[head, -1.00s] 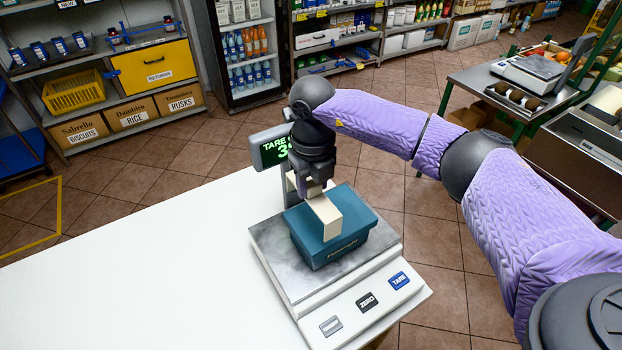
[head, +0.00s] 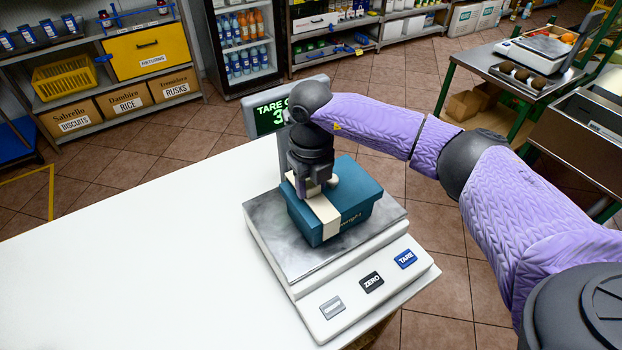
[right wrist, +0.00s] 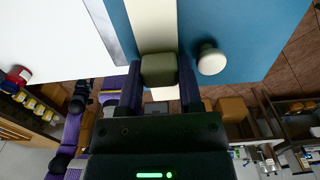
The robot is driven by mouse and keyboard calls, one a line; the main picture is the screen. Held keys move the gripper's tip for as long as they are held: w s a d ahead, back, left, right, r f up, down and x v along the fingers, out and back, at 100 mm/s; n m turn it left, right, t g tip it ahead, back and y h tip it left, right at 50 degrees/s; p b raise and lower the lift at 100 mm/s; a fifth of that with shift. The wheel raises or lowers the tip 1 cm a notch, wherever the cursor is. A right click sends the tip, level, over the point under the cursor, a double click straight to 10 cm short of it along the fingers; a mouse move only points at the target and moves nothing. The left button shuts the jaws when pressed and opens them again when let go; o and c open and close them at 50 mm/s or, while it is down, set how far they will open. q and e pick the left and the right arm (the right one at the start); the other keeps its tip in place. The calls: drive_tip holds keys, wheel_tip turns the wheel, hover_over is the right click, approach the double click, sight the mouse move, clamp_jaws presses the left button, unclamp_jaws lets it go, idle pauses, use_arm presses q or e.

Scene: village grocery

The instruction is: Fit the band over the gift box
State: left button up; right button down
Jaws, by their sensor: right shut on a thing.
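The teal gift box (head: 358,205) sits on the scale's metal plate, with a cream round knob on its lid, also seen in the right wrist view (right wrist: 210,60). The cream band (head: 322,210) runs across the lid left of the knob and down the box's front face; it also shows in the right wrist view (right wrist: 153,25). My right gripper (right wrist: 158,92) is shut on the band's block-shaped grip, at the box's far side. I cannot tell how the band sits on the hidden far and under sides.
The scale (head: 315,285) stands on a white counter (head: 150,270), clear to the left. Its display (head: 270,115) rises behind the box, close to my right wrist. Shelves, a fridge (head: 245,45) and a steel table (head: 480,85) stand farther back.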

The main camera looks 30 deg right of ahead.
use_arm(q)
drive_tip(key=shift+a, duration=0.1)
use_arm(e)
drive_tip(key=shift+c, duration=2.1)
unclamp_jaws()
drive_tip(key=shift+o, duration=1.1)
use_arm(q)
drive_tip(key=shift+d, duration=0.35)
drive_tip(key=shift+d, duration=0.1)
